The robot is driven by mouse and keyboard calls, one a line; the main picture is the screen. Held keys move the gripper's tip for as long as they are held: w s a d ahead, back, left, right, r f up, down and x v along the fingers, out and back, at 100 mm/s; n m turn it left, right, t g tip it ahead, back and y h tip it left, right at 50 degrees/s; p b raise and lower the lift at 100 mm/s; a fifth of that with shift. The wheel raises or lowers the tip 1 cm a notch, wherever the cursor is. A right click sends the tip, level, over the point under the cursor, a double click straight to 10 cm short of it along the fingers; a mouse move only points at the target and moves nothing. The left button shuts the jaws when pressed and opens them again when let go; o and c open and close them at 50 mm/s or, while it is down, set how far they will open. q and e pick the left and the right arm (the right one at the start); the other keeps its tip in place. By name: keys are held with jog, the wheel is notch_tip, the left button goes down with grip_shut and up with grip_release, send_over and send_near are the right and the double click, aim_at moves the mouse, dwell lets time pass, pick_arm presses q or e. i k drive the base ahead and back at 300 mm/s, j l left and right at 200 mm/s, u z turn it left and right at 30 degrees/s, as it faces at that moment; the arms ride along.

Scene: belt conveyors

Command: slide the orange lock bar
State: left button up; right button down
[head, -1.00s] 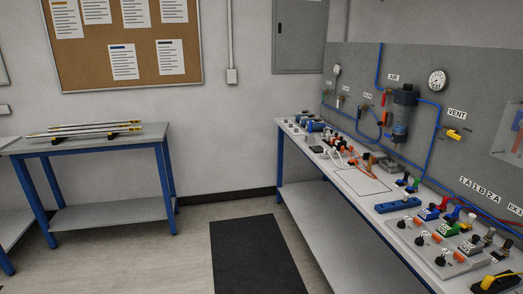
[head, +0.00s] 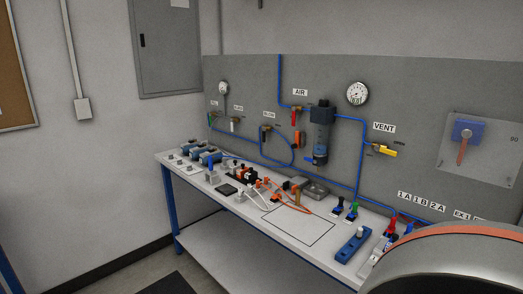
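An orange block (head: 299,139) sits on the grey wall panel just left of the dark air unit (head: 321,135), below the AIR label. A separate orange-red bar (head: 462,152) hangs down from a blue square piece (head: 467,131) on a pale plate at the right. I cannot tell for certain which of these is the lock bar. Neither of my grippers is in view. A large grey rounded part with an orange band, which looks like my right arm, fills the lower right corner and hides the near right of the bench.
The long bench (head: 227,215) under the panel holds valves, cables and a blue block (head: 355,245). A red-handled valve (head: 294,117), a yellow valve (head: 382,150), a gauge (head: 357,94) and blue tubing are on the panel. The outlined bench area (head: 298,225) is mostly clear.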

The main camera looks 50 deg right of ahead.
aim_at(295, 146)
jog(key=i+z, duration=0.25)
jog(key=i, duration=0.15)
jog(key=i+j+z, duration=0.2)
jog(key=i, duration=0.25)
jog(key=i+j+z, duration=0.25)
jog(key=i, duration=0.15)
jog(key=i+j+z, duration=0.3)
jog(key=z, duration=0.15)
jog(key=i+j+z, duration=0.85)
jog(key=j, duration=0.25)
jog(key=k, duration=0.1)
